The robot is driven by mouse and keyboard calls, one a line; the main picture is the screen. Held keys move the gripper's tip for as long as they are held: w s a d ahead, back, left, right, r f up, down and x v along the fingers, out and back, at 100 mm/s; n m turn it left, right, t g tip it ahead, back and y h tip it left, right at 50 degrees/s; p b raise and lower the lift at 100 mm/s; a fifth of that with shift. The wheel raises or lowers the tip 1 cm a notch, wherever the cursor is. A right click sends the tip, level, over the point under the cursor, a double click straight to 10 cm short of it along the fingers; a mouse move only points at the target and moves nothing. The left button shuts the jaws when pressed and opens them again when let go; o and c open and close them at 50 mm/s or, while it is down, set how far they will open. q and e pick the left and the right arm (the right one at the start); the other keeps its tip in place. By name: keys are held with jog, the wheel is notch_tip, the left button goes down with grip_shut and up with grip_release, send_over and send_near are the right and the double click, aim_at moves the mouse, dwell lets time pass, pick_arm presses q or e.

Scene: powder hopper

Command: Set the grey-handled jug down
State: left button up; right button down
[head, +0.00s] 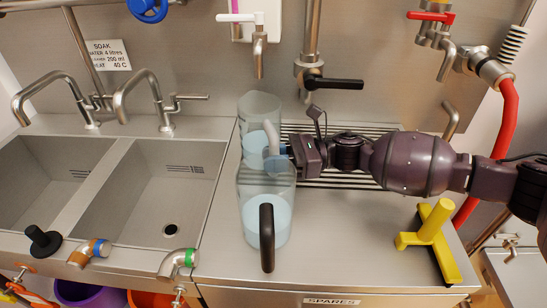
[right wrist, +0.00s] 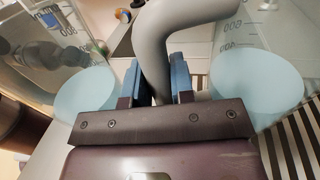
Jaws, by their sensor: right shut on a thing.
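The grey-handled jug (head: 259,108) is clear, holds pale blue liquid and stands upright at the back of the counter. Its grey handle (head: 271,137) faces the front. My right gripper (head: 281,152) comes in from the right and is shut on this handle. In the right wrist view the blue finger pads of my right gripper (right wrist: 160,82) sit either side of the grey handle (right wrist: 172,40). The jug's body (right wrist: 255,75) is at the right there. Its base is hidden in the head view, so I cannot tell whether it touches the counter. My left gripper is out of view.
A black-handled jug (head: 264,190) with blue liquid stands close in front, partly hiding the grey-handled one. A slatted drain (head: 345,178) lies under my right arm. Taps (head: 258,50) hang behind. Sinks (head: 150,190) are left, a yellow stand (head: 432,235) right.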

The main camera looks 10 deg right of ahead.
jog(key=shift+f, duration=0.1)
jog(key=c, duration=1)
grip_release()
jog(key=shift+d, duration=0.25)
jog(key=d+b, duration=0.1)
jog(key=d, duration=0.9)
jog(key=shift+d, duration=0.8)
